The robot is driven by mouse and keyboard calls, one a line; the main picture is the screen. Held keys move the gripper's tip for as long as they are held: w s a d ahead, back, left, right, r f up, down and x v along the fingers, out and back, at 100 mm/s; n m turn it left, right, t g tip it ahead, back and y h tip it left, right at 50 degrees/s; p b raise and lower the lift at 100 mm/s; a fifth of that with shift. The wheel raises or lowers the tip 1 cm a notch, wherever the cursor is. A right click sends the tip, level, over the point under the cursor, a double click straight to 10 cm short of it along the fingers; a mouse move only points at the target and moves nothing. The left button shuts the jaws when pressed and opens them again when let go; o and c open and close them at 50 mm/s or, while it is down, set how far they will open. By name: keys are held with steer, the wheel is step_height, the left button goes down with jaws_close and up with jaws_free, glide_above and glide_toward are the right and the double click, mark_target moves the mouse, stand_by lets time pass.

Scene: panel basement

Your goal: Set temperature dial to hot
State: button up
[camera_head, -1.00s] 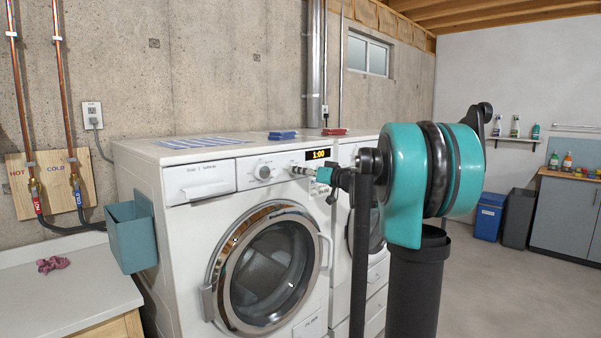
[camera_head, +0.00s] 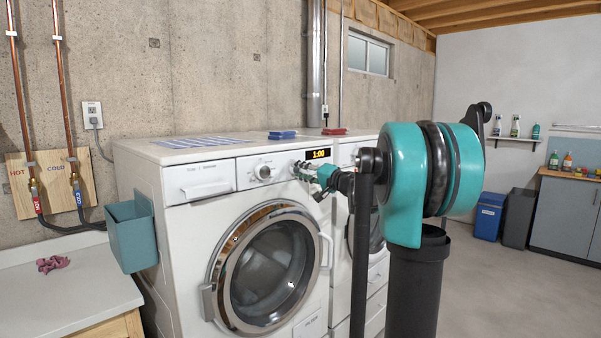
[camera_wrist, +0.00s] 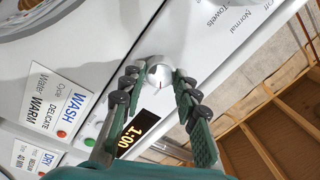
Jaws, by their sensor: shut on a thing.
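The temperature dial (camera_wrist: 159,76) is a small white knob with a red mark on the washer's control panel, seen in the wrist view. My gripper (camera_wrist: 156,77) has its two jointed dark fingers on either side of the dial, and it is shut on it. In the head view my gripper (camera_head: 301,172) is at the panel, just below and left of the lit display (camera_head: 318,154), and it hides the dial there. The display reads 1:00 and also shows in the wrist view (camera_wrist: 137,131). The dial's own setting labels are not readable.
A larger white knob (camera_head: 263,172) is left of my gripper on the washer (camera_head: 186,240). A card (camera_wrist: 58,104) reads wash, delicate, water warm. Blue and red items (camera_head: 283,134) lie on top. A second machine stands to the right.

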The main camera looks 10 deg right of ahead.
steer(key=m, duration=0.4)
steer(key=shift+m, duration=0.4)
steer(key=m, duration=0.5)
steer(key=shift+t+h, duration=0.3)
steer(key=shift+t, duration=0.1)
steer(key=shift+s+f, duration=0.1)
steer(key=o, duration=1.2)
steer(key=shift+c, duration=0.2)
steer(key=v, duration=1.2)
